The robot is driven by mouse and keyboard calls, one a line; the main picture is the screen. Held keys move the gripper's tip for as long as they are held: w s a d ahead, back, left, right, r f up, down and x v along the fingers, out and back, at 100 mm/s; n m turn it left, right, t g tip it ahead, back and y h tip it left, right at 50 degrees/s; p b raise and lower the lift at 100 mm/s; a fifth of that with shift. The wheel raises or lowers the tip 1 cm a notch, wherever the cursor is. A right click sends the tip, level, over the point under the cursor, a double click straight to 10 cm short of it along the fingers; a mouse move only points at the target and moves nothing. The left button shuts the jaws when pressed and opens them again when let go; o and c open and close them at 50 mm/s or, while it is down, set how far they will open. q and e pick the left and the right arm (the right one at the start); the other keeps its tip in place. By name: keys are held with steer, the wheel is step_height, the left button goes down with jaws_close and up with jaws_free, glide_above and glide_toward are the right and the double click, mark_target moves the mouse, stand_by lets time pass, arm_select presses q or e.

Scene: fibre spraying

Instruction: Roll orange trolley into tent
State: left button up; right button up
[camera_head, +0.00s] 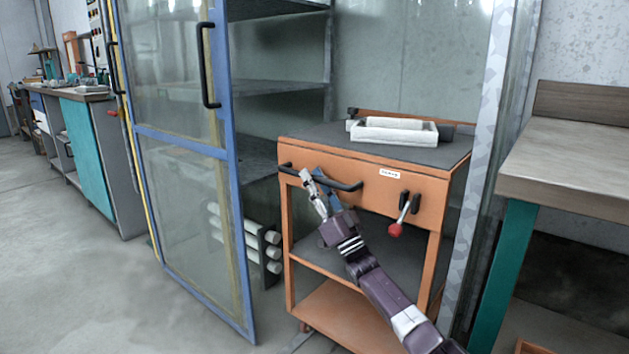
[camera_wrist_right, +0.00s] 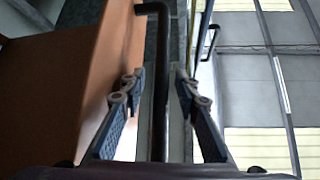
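The orange trolley (camera_head: 408,188) stands upright in the opening of the glass-walled tent (camera_head: 494,110), between its open blue-framed door (camera_head: 188,200) and its right post. I cannot tell how far inside it is. The trolley has a dark top and a black front handle (camera_head: 348,186). My right gripper (camera_head: 318,190) is at the left part of this handle. In the right wrist view, the black handle (camera_wrist_right: 158,95) runs between the two fingers of my right gripper (camera_wrist_right: 160,80), with gaps visible on both sides. My left gripper is out of view.
A white tray (camera_head: 394,137) sits on the trolley top. A red-knobbed lever (camera_head: 396,229) is on its front. White rolls (camera_head: 272,252) are left of the trolley. A workbench (camera_head: 570,150) stands close on the right. The floor (camera_head: 75,290) at left is clear.

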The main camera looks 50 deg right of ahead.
steer(key=v, duration=1.2)
stand_by(0.3)
